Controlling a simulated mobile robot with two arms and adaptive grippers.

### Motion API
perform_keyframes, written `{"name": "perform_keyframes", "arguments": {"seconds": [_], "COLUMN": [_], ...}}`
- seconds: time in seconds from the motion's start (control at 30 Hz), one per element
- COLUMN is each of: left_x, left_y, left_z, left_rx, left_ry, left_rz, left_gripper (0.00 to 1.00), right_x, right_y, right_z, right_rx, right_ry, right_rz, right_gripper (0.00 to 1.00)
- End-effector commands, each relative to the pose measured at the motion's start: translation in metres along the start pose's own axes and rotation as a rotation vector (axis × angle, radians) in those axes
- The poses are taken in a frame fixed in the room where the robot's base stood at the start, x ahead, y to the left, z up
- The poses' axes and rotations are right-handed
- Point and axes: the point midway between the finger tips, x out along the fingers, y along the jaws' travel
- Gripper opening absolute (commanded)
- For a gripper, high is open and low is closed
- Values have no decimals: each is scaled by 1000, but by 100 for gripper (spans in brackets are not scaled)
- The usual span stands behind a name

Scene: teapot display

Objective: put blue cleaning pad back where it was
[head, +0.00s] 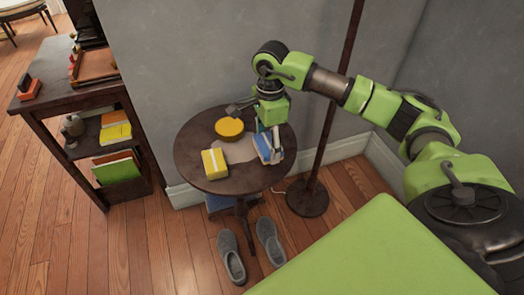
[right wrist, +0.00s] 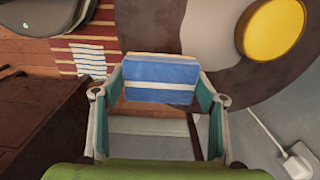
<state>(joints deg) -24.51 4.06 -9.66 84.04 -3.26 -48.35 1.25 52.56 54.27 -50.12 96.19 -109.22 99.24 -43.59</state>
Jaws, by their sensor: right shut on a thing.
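The blue cleaning pad (head: 266,148), with pale stripes, is between the fingers of my right gripper (head: 268,142), at the right part of the round dark table (head: 190,165). In the right wrist view the pad (right wrist: 160,78) spans the two fingers of the gripper (right wrist: 157,100), which is shut on it. I cannot tell whether the pad touches the tabletop. A yellow pad (head: 214,163) with a pale stripe lies at the table's front left. My left gripper is not in view.
A dark lamp pole (head: 335,90) stands right of the table. Slippers (head: 231,257) lie in front of it. A shelf unit (head: 72,100) is at left; a green surface (head: 375,255) is in front.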

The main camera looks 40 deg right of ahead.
Motion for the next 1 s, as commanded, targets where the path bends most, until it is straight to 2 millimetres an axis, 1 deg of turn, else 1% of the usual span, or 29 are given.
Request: {"name": "perform_keyframes", "arguments": {"seconds": [0.03,0.1,0.33,0.43,0.53,0.63,1.0], "left_x": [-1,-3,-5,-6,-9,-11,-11], "left_y": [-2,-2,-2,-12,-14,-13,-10], "left_z": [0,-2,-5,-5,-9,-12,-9], "left_rx": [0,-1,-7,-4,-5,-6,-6], "left_ry": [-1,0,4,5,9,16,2], "left_rz": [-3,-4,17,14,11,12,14], "left_gripper": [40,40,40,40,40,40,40], "right_x": [8,15,28,43,56,57,59], "right_y": [-6,-12,-22,-20,-21,-22,-22], "right_z": [-1,-1,-3,-3,-3,-3,-3], "right_rx": [2,1,0,0,0,0,0], "right_ry": [0,-1,0,1,1,0,0], "right_rz": [1,1,0,4,2,-1,-1], "right_gripper": [48,48,48,48,48,48,48]}}
